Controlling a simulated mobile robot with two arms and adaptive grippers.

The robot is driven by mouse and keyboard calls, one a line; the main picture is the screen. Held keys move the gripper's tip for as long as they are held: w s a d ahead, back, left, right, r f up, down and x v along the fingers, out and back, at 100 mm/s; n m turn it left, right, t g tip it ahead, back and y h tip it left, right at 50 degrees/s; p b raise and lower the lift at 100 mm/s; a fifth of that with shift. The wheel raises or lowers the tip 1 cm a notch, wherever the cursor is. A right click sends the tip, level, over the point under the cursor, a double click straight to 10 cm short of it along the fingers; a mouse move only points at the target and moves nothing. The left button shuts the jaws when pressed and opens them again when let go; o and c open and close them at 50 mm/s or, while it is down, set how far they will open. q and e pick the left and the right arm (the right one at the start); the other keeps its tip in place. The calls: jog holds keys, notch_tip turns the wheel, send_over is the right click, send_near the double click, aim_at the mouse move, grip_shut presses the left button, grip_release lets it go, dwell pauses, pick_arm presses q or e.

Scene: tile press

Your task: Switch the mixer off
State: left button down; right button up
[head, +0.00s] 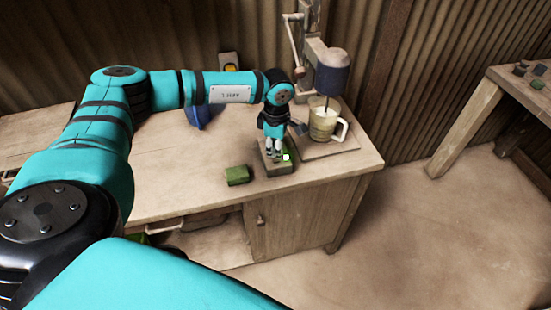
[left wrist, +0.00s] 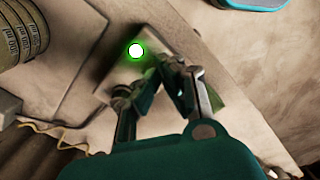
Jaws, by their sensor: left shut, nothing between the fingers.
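The mixer (head: 332,78) has a dark blue head on a stand at the back right of the bench, its shaft reaching down into a cream jug (head: 323,124). In front is a small switch box (head: 283,168) with a lamp (head: 286,157) glowing green; the lamp also shows in the left wrist view (left wrist: 136,50). My left gripper (head: 272,156) points down over the box, close beside the lamp, shut and empty. Its fingers hide part of the box, and I cannot tell whether they touch it. My right gripper is not in view.
A green block (head: 237,176) lies left of the switch box near the bench's (head: 190,165) front edge. A blue object (head: 200,116) lies behind my left arm. A second table (head: 490,88) with small blocks stands at the right, with clear floor between.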

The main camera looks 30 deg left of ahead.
aim_at(276, 160)
pick_arm(q)
jog(key=shift+f+b, duration=1.05)
jog(key=shift+f, duration=0.2)
dwell(0.5)
jog(key=shift+r, duration=0.1)
jog(key=shift+r+p, duration=2.25)
jog(key=shift+r, duration=1.25)
